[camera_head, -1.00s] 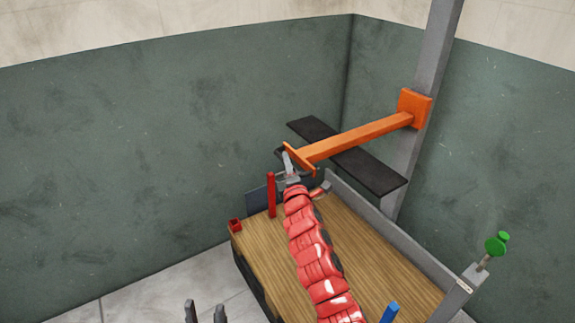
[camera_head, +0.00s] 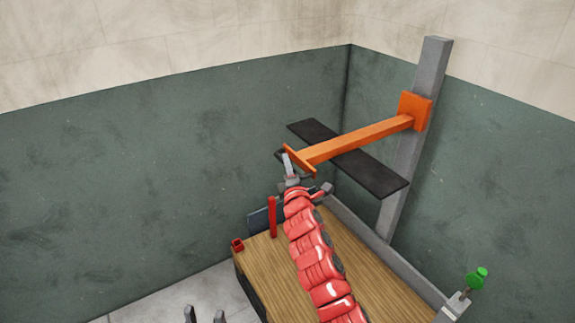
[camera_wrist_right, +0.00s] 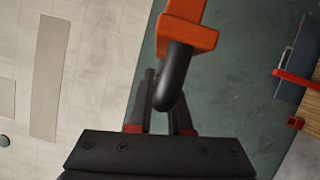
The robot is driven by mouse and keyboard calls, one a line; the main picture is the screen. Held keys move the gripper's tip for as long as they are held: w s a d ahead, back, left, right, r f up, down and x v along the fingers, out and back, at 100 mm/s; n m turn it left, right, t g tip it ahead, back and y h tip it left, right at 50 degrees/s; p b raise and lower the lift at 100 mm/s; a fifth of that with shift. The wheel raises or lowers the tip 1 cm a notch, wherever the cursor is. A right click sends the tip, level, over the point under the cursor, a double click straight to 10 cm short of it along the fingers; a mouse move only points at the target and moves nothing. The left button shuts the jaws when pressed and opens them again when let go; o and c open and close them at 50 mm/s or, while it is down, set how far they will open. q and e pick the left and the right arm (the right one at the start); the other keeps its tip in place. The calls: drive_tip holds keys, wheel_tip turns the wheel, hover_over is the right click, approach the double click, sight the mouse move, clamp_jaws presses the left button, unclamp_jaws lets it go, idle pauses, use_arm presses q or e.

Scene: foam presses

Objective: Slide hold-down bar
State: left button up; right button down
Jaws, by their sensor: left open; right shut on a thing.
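The orange hold-down bar (camera_head: 360,138) juts from an orange collar (camera_head: 415,111) on a grey upright post (camera_head: 431,70). A long black plate (camera_head: 372,168) lies just below the bar. At the bar's free end is an orange crosspiece, with a curved black handle (camera_wrist_right: 175,78) in the right wrist view. My right gripper (camera_head: 289,162) is shut on this handle; its fingers (camera_wrist_right: 160,108) are partly hidden behind it. My red right arm reaches up over the table. My left gripper (camera_head: 204,316) is open and empty at the bottom edge, left of the table.
The wooden table (camera_head: 268,262) has a grey rail on its right side. A green knob (camera_head: 477,278) is at the right. The green walls stand behind.

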drive_tip(key=shift+r, duration=0.2)
drive_tip(key=c, duration=0.8)
unclamp_jaws()
drive_tip(key=shift+f, duration=0.15)
drive_tip(key=shift+c, duration=0.2)
drive_tip(key=shift+s+d+f, duration=0.2)
drive_tip(key=shift+s+f, duration=0.05)
drive_tip(key=shift+s, duration=0.25)
drive_tip(key=r+b+v, duration=0.1)
drive_tip(key=b+v, duration=0.3)
drive_tip(key=v, duration=1.2)
drive_tip(key=shift+s+f+b, duration=0.2)
drive_tip(key=shift+f+b, duration=0.15)
drive_tip(key=shift+a, duration=0.1)
